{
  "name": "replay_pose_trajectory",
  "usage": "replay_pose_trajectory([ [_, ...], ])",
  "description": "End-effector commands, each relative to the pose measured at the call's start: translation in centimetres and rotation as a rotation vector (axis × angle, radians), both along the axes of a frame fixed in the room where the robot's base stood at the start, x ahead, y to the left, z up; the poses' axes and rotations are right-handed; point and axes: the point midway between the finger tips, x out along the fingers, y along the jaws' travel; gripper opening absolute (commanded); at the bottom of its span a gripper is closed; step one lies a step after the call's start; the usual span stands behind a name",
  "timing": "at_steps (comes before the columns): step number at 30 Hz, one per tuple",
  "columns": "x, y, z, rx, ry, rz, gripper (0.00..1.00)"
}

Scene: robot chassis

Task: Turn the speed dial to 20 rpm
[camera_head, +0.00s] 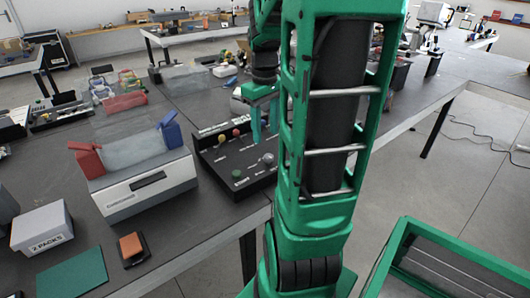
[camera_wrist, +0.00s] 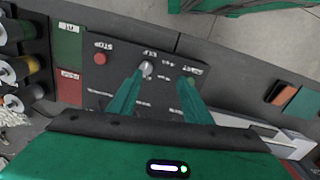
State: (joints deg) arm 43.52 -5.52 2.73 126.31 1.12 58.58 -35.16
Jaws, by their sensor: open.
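The black control panel (camera_head: 215,158) stands on the workbench, sloping toward the front. Its silver dial (camera_head: 268,158) is at the right; in the wrist view the dial (camera_wrist: 146,67) has printed marks around it, too small to read. A red button (camera_wrist: 100,58) lies left of the dial there, and a green button (camera_wrist: 190,81) lies to its right, partly covered by a finger. My gripper (camera_head: 264,122) is open and empty above the panel. In the wrist view my gripper (camera_wrist: 164,78) has its left fingertip close by the dial and its right one over the green button; contact cannot be told.
A grey-white machine (camera_head: 150,185) with red and blue end pieces stands left of the panel. A white box (camera_head: 42,228), a green mat (camera_head: 75,274) and an orange-black item (camera_head: 132,247) lie nearer the front left. A green-framed bin (camera_head: 450,262) is at the right.

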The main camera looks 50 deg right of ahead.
Motion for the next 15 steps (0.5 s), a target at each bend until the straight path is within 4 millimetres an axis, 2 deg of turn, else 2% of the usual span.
replay_pose_trajectory([
  [1, 0.5, -1.2, -0.2, 0.006, -0.001, 0.021, 0.45],
  [6, 1.6, -3.3, -0.5, 0.017, -0.010, 0.085, 0.45],
  [11, 1.9, -3.7, -1.3, 0.021, -0.012, 0.103, 0.45],
  [15, 1.9, -3.6, -3.2, 0.022, -0.011, 0.103, 0.45],
])
